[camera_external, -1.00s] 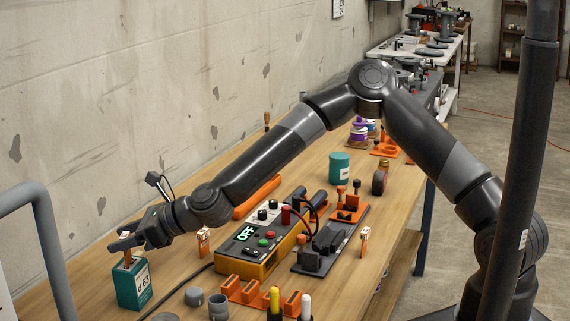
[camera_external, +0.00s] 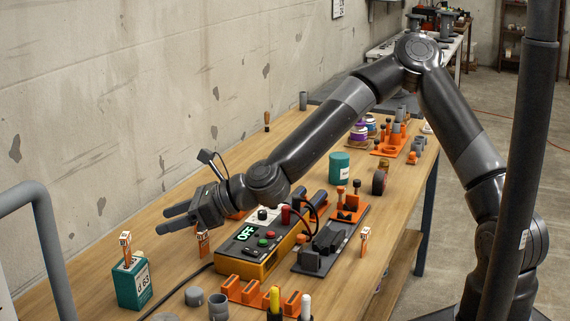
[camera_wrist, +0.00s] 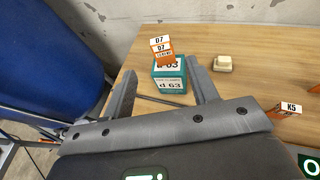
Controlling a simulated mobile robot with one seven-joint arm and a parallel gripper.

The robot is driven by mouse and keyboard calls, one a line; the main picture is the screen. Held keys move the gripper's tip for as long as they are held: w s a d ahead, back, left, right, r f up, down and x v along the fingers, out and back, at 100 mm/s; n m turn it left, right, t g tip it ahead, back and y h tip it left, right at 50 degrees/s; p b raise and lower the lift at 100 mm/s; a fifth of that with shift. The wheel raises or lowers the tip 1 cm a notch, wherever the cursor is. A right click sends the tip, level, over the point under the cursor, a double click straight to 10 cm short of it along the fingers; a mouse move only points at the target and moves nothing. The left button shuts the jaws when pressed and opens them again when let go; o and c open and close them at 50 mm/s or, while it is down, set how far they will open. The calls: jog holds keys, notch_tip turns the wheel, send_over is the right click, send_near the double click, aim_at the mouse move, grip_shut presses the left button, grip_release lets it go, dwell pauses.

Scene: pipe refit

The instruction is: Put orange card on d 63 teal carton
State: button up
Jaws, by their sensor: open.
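The teal carton (camera_external: 133,284) marked "d 63" stands on the wooden bench at the lower left; it also shows in the wrist view (camera_wrist: 172,82). An orange card (camera_external: 126,247) with a white top stands upright in the top of the carton. In the wrist view this card (camera_wrist: 162,49) reads "D7" and rises above the carton's label. My gripper (camera_external: 170,221) is open and empty, above and to the right of the carton, apart from it. In the wrist view its two fingers (camera_wrist: 162,92) spread either side of the carton, which lies beyond them.
Another orange card, "K5" (camera_wrist: 288,109), stands to the right in the wrist view. An orange-sided control box reading "OFF" (camera_external: 258,250) sits right of the carton. A cream block (camera_wrist: 222,64) lies near the wall. Grey cups (camera_external: 218,305) stand in front.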

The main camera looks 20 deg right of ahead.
jog(key=shift+d, duration=0.1)
jog(key=w+d+r+n+h, duration=0.15)
jog(key=d+n+h, duration=0.25)
jog(key=d+n, duration=0.75)
jog(key=w+d+r+n+h, duration=0.1)
jog(key=w+d+n+h, duration=0.3)
jog(key=d, duration=1.4)
jog(key=s+d+r+n+h, duration=0.1)
jog(key=s+d+r+n, duration=0.1)
jog(key=s+d, duration=0.3)
jog(key=s+d+r+n+h, duration=0.2)
jog(key=s+d+r, duration=0.2)
jog(key=d, duration=0.8)
jog(key=s+d+r+n+h, duration=0.1)
jog(key=s+d+r+n, duration=0.2)
jog(key=s+d, duration=0.5)
jog(key=shift+d+r, duration=0.5)
jog(key=shift+r, duration=0.1)
